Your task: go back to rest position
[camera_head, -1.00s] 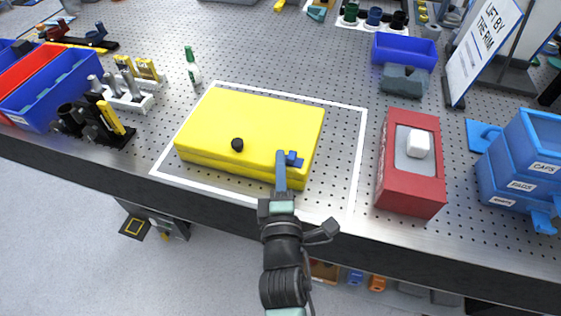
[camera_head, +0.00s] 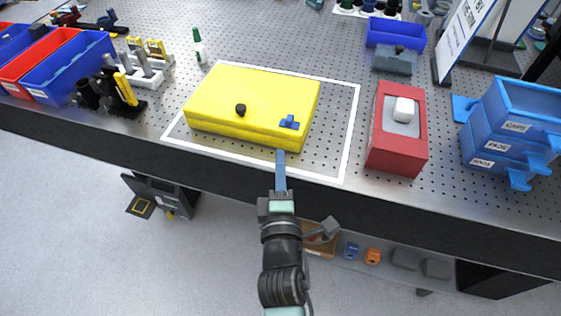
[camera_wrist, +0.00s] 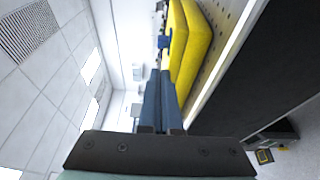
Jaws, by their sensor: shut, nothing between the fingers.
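My gripper (camera_head: 280,160) is shut and empty. In the head view its blue fingers point at the bench from just in front of its near edge, apart from the yellow box. The yellow box (camera_head: 255,95) lies flat and closed inside a white outline on the perforated bench. It has a black knob (camera_head: 240,110) and a blue knob (camera_head: 289,122) near its front. In the wrist view the shut blue fingers (camera_wrist: 163,75) reach toward the blue knob (camera_wrist: 164,41) and the yellow box (camera_wrist: 191,48) beside them.
A red block with a white button (camera_head: 403,110) stands right of the box, with stacked blue drawers (camera_head: 505,150) farther right. Blue and red bins (camera_head: 35,58) stand at the left. The dark bench edge (camera_head: 215,170) is close; open floor lies in front.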

